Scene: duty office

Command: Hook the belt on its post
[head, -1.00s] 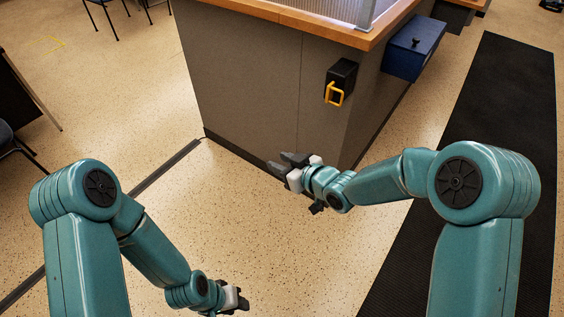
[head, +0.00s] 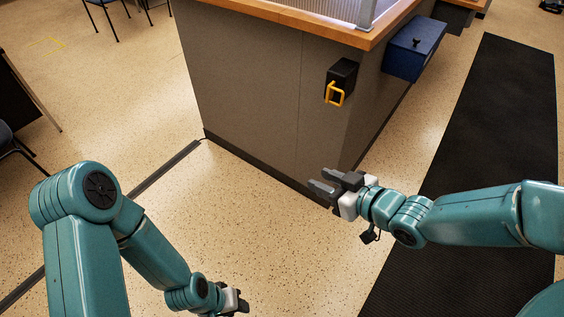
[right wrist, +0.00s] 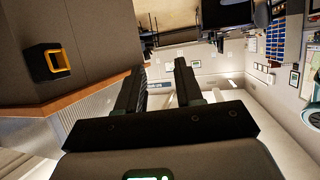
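A black belt unit (head: 342,75) with a yellow loop handle (head: 335,95) is fixed to the grey counter's side near its corner. The same black unit (right wrist: 41,63) and yellow loop (right wrist: 59,60) show at the left in the right wrist view. My right gripper (head: 325,187) is open and empty, in front of the counter and below the loop. Its two fingers (right wrist: 157,80) stand apart in the right wrist view with nothing between them. My left gripper (head: 241,302) is low at the bottom of the head view, small and partly cut off. No post is clearly seen.
The grey counter (head: 250,90) with a wooden top edge (head: 290,20) fills the middle back. A blue box (head: 413,50) hangs on its right side. A black mat (head: 490,130) runs along the right. A dark floor strip (head: 165,172) crosses the left. Open floor (head: 230,220) lies in front.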

